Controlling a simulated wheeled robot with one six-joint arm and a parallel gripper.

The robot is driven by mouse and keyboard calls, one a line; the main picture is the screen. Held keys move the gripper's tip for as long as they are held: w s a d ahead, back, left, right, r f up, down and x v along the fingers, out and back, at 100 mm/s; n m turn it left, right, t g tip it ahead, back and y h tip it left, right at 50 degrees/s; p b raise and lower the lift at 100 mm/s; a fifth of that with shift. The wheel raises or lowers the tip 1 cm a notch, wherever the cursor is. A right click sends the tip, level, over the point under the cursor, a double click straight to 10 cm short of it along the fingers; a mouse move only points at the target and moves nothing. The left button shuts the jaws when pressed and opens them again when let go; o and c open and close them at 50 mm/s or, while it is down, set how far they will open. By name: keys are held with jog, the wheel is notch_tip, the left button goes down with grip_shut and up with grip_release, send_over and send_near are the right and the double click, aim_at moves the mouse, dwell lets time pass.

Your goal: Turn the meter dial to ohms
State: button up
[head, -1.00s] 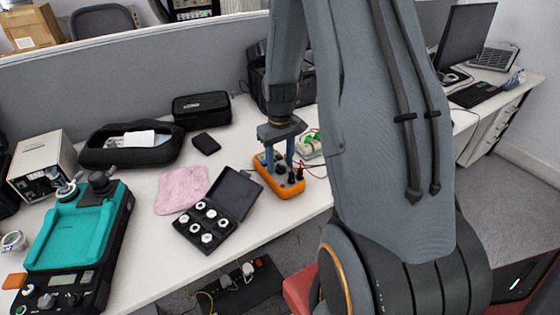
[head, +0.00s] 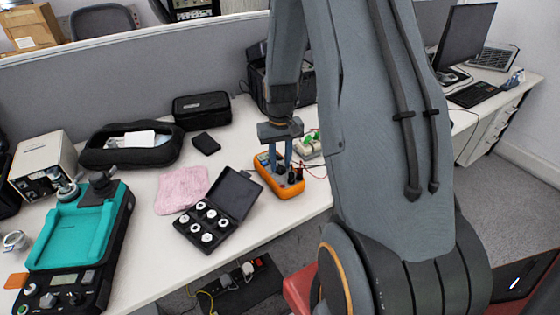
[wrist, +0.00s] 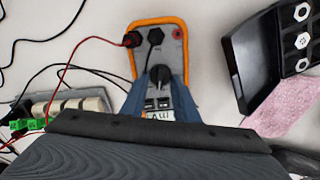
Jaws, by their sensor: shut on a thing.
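The orange meter (head: 290,191) lies face up on the white bench. It also shows in the wrist view (wrist: 185,48), with its display partly hidden by my fingers and wrist. My gripper (head: 280,166) points down at it, with a blue finger on each side of the black dial (wrist: 159,75). The gripper (wrist: 160,82) is shut on the dial. The dial's pointer setting is too small to read. A red and a black lead plug into the meter's end (wrist: 154,36).
A black case of white weights (head: 236,193) lies open left of the meter, beside a pink cloth (head: 182,188). A teal-topped instrument (head: 72,235) stands far left.

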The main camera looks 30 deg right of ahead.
aim_at(281, 165)
jog(key=m, duration=0.4)
jog(key=shift+d+m+p, duration=0.1)
jog(key=shift+m+p, duration=0.2)
dwell(0.3)
jog(key=o, duration=1)
jog(key=shift+o, duration=0.2)
jog(key=shift+r+b, duration=0.7)
jog(key=shift+r, duration=3.2)
